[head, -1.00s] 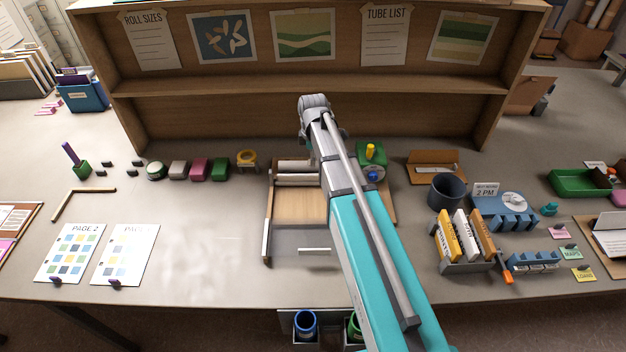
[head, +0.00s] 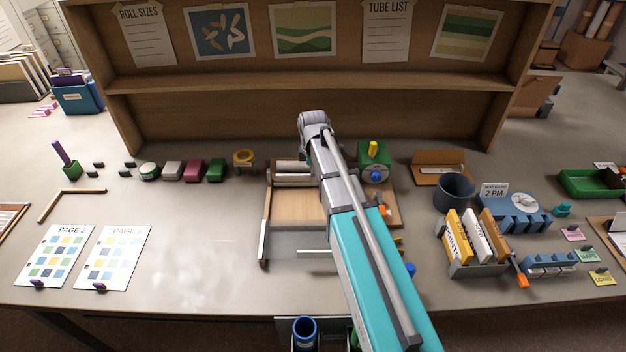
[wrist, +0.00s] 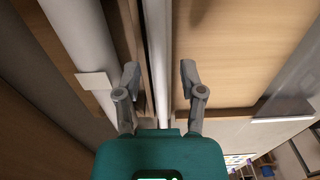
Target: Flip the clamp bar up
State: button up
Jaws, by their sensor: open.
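The wooden board (head: 297,205) with a metal edge lies in the middle of the table, partly behind my arm. A pale roll lies across its back end (head: 292,167). In the wrist view, a long thin light-grey bar (wrist: 157,50), which looks like the clamp bar, runs away from my gripper. My gripper (wrist: 159,74) is open, with one finger on each side of this bar. I cannot tell whether the fingers touch it.
The pale roll with a white tag (wrist: 95,80) lies left of the bar in the wrist view. A dark cup (head: 455,192) is further right. The shelf (head: 290,85) rises behind the board.

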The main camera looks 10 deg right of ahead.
jog(key=shift+f, duration=0.45)
grip_shut()
dwell(0.3)
